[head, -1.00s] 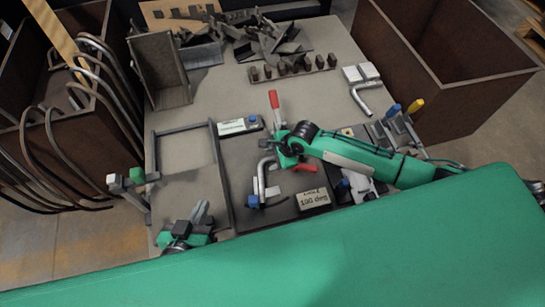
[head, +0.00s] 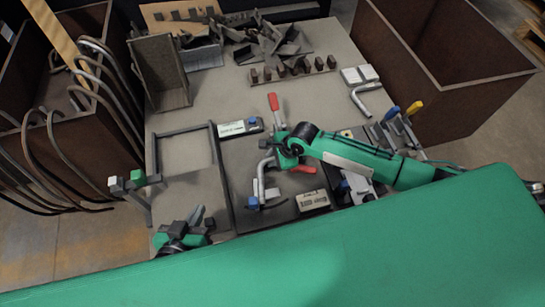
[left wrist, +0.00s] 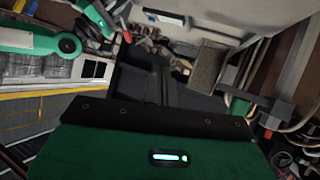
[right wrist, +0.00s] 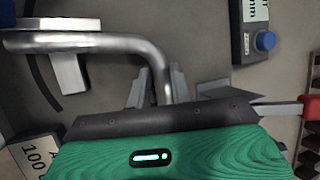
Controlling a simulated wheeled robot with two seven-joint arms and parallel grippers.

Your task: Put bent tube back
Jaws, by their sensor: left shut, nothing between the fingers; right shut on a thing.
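A shiny metal bent tube (right wrist: 95,43) runs across the upper left of the right wrist view, and its bend leads down into my right gripper (right wrist: 155,90). In the head view the tube (head: 261,172) is at the dark fixture near the middle of the table. My right gripper (head: 277,146) is shut on one end of it. The tube's other end lies by a light metal block and a blue knob (head: 253,203); I cannot tell whether it touches them. My left gripper (head: 193,222) is shut and empty at the table's front left.
A second bent tube (head: 360,98) lies by white blocks at the right. A red upright handle (head: 273,102) stands behind my right gripper. A labelled box (head: 313,200) is in front of it. A grey frame (head: 215,165) stands at the left. Brown bins (head: 445,85) flank the table.

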